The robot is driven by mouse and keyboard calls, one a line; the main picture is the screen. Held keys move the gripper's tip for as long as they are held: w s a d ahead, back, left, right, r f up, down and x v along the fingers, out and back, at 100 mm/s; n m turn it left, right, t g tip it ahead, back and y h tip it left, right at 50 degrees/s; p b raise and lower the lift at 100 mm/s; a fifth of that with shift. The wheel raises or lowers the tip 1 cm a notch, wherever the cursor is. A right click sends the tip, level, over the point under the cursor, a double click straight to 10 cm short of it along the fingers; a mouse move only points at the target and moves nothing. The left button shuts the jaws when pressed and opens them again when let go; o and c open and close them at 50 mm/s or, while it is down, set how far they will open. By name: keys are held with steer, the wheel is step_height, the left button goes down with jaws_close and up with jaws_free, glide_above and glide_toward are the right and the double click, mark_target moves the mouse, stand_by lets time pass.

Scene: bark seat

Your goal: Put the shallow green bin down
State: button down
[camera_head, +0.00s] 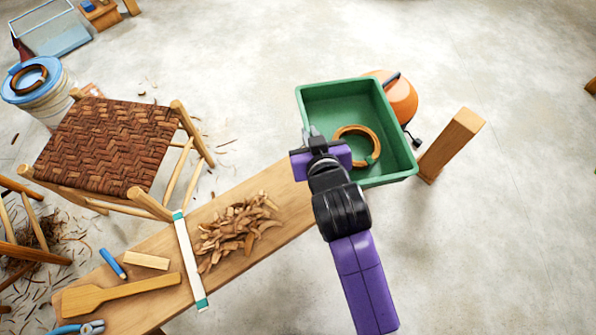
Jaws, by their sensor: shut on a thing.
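The shallow green bin (340,96) is right of centre in the head view, with a ring-shaped brown coil (374,137) lying inside it. My gripper (314,134) is shut on the bin's near left wall, and my purple and black arm reaches up to it from the bottom. The bin looks roughly level beside the far right end of the wooden bench (285,208). I cannot tell whether its underside touches anything. My gripper and wrist hide part of its near left side.
An orange round object (402,98) and an upright wooden post (452,145) stand close behind and right of the bin. The bench carries wood shavings (237,232), a wooden paddle (110,293) and a blue-handled tool. A woven-seat stool (110,143) stands left. Floor at right is clear.

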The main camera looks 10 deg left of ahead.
step_height(320, 180, down, 18)
steer(key=b, duration=0.6)
steer(key=shift+r, duration=0.1)
steer(key=c, duration=1.6)
jaws_free()
steer(key=shift+f, duration=0.2)
steer(key=shift+r, duration=0.1)
steer(key=shift+s+d+r, duration=0.1)
steer(key=shift+s+r, duration=0.1)
steer(key=p+v, duration=0.3)
steer(key=v, duration=0.8)
steer(key=shift+s+p, duration=0.25)
steer(key=shift+p, duration=0.1)
steer(key=shift+d+r, duration=0.1)
